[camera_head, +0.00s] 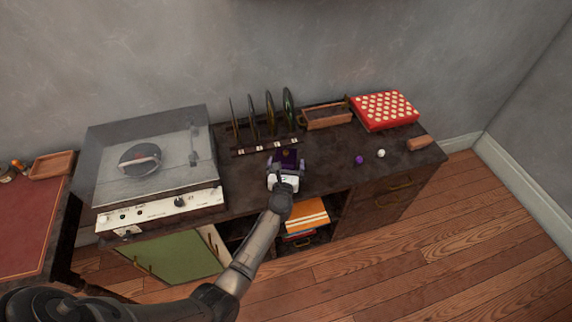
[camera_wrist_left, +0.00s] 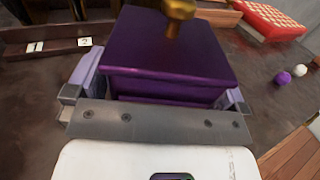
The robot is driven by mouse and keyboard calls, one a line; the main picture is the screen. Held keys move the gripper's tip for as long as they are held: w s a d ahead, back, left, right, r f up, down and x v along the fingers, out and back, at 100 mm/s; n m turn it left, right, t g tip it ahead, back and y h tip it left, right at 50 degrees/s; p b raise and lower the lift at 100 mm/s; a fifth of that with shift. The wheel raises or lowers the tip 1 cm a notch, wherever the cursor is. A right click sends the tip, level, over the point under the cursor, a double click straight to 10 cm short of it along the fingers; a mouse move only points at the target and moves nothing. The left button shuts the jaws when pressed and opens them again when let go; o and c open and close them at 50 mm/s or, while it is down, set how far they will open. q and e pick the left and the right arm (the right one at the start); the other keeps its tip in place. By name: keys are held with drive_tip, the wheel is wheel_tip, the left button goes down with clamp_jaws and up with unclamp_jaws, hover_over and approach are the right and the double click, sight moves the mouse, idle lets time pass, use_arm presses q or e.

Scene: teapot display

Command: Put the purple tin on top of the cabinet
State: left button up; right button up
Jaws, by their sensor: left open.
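The purple tin (camera_head: 288,156) is a dark purple box with a gold knob on its lid. It appears to stand upright on the dark cabinet top (camera_head: 331,170), near the middle front, before the rack. My left gripper (camera_head: 286,168) is open, with its fingers on either side of the tin. The wrist view shows the tin (camera_wrist_left: 170,60) between the lilac finger pads of my left gripper (camera_wrist_left: 158,92). There is a small gap at the left pad; contact on the right is unclear. The tin's lower part is hidden by the gripper. My right gripper is out of view.
A record player (camera_head: 150,165) fills the cabinet's left side. A rack (camera_head: 268,146) with upright discs stands behind the tin. A wooden tray (camera_head: 327,117), a red dotted box (camera_head: 385,110), a purple ball (camera_head: 359,160) and a white ball (camera_head: 381,153) are to the right.

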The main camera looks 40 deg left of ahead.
use_arm(q)
drive_tip(key=p+v, duration=0.1)
drive_tip(key=v, duration=1.1)
drive_tip(key=s+d+r+m+g+h, duration=0.1)
drive_tip(key=s+d+m+h, duration=0.5)
drive_tip(key=m, duration=0.9)
drive_tip(key=s+d+r+m+g+h, duration=0.1)
drive_tip(key=s+d+m+h, duration=0.3)
drive_tip(key=d+m+h, duration=0.75)
drive_tip(key=s+a+f+m+g+y, duration=0.1)
drive_tip(key=s+a+m+g+y, duration=0.2)
drive_tip(key=s+m, duration=0.6)
drive_tip(key=s+a+f+m+g+y, duration=0.1)
drive_tip(key=s+a+m+g+y, duration=0.3)
drive_tip(key=s+m, duration=0.5)
drive_tip(key=shift+s+a+g, duration=0.45)
drive_tip(key=shift+s+g, duration=0.25)
drive_tip(key=shift+g, duration=0.5)
drive_tip(key=shift+f+y, duration=0.2)
drive_tip(key=shift+y, duration=0.05)
